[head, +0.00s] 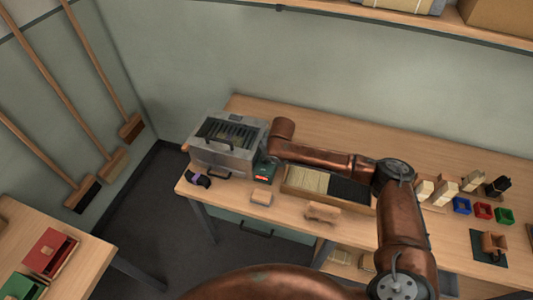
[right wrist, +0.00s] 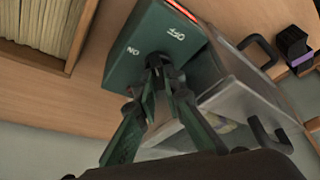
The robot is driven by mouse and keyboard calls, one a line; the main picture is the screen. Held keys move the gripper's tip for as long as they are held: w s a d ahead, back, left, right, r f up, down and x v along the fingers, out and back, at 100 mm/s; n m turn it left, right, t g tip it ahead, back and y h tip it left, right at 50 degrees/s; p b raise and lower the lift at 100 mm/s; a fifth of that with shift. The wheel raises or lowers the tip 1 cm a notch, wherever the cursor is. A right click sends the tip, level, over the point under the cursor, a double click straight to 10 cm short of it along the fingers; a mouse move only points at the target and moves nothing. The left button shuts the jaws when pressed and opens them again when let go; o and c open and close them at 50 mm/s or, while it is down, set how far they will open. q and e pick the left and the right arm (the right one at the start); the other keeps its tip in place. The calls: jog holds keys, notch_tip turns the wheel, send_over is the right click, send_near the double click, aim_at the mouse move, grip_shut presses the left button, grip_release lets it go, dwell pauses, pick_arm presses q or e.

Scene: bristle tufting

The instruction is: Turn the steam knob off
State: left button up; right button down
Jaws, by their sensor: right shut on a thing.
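The green steam control box (head: 265,172) stands on the workbench, right against the metal steamer (head: 224,158), with a lit red strip on its front. In the right wrist view the box (right wrist: 124,72) shows the labels OFF and ON on its face. The dark steam knob (right wrist: 157,59) sits between the labels. My right gripper (right wrist: 160,68) is shut on the knob, its fingers hiding most of it, so I cannot tell which label it points at. In the head view my right arm hides the gripper. My left gripper is not in view.
A tray of pale and black bristles (head: 284,188) lies right of the box, under my right forearm. A dark item with a purple band (head: 199,180) lies by the steamer. Colored bins (head: 482,211) stand at the right.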

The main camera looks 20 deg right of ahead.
jog(key=m+p, duration=0.2)
jog(key=p, duration=0.1)
jog(key=m+h+p, duration=0.1)
jog(key=m+p, duration=0.1)
jog(key=p, duration=0.2)
jog(key=m+h+p, duration=0.1)
jog(key=m+p, duration=0.1)
jog(key=p, duration=0.1)
jog(key=shift+a+r, duration=0.2)
jog(key=shift+a, duration=0.05)
jog(key=m+h+p, duration=0.1)
jog(key=m+p, duration=0.1)
jog(key=shift+f+m, duration=0.1)
jog(key=shift+m, duration=0.2)
jog(key=shift+m+g+h+p, duration=0.3)
jog(key=shift+m+p, duration=0.2)
jog(key=shift+m, duration=0.1)
jog(key=shift+f, duration=0.1)
jog(key=c, duration=2)
grip_release()
